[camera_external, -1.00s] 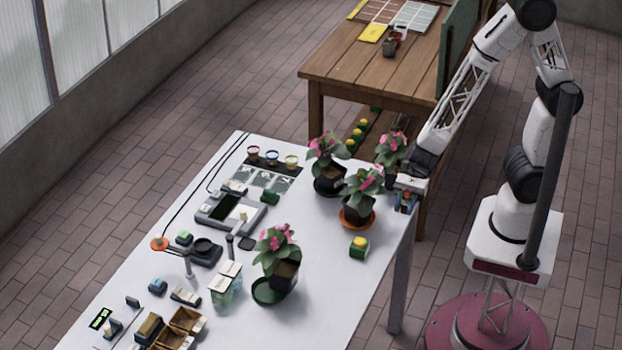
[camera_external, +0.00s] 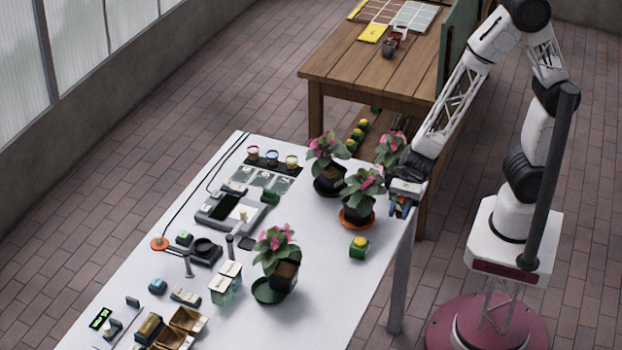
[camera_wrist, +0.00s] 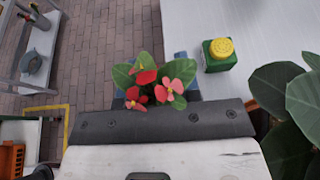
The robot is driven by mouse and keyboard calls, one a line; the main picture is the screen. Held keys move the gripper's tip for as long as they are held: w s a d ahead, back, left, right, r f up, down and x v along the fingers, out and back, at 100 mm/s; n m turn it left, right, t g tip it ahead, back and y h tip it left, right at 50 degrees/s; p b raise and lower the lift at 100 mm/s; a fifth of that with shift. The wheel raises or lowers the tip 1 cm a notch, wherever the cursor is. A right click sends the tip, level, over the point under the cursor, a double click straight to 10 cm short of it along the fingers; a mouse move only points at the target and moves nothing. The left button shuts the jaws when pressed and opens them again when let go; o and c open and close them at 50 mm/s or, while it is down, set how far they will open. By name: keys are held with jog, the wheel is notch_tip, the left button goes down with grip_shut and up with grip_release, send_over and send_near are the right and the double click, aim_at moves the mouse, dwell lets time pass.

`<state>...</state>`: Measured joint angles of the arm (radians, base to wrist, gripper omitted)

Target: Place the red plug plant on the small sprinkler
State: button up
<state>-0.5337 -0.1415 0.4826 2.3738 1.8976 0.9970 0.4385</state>
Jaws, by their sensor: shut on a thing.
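My gripper (camera_external: 401,207) hangs at the right edge of the white table, beside a pink-flowered potted plant. In the wrist view, a small plant with red and pink flowers and green leaves (camera_wrist: 150,85) sits between the blue fingers, and the gripper is shut on it. Its lower part is hidden by the gripper body. A green cube with a round yellow top (camera_external: 359,247) stands on the table left of and below the gripper; it also shows in the wrist view (camera_wrist: 219,54). I cannot tell for sure which object is the small sprinkler.
Pink-flowered potted plants stand close to the gripper: one in an orange saucer (camera_external: 357,215), one behind it (camera_external: 329,180). Devices and boxes crowd the left side. The table's front right (camera_external: 330,290) is clear.

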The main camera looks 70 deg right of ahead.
send_over(358, 244)
jog(key=shift+f, duration=0.65)
jog(key=shift+f, duration=1.75)
jog(key=o, duration=0.9)
jog(key=shift+f, duration=0.1)
jog(key=v, duration=1.2)
jog(key=shift+d, duration=0.1)
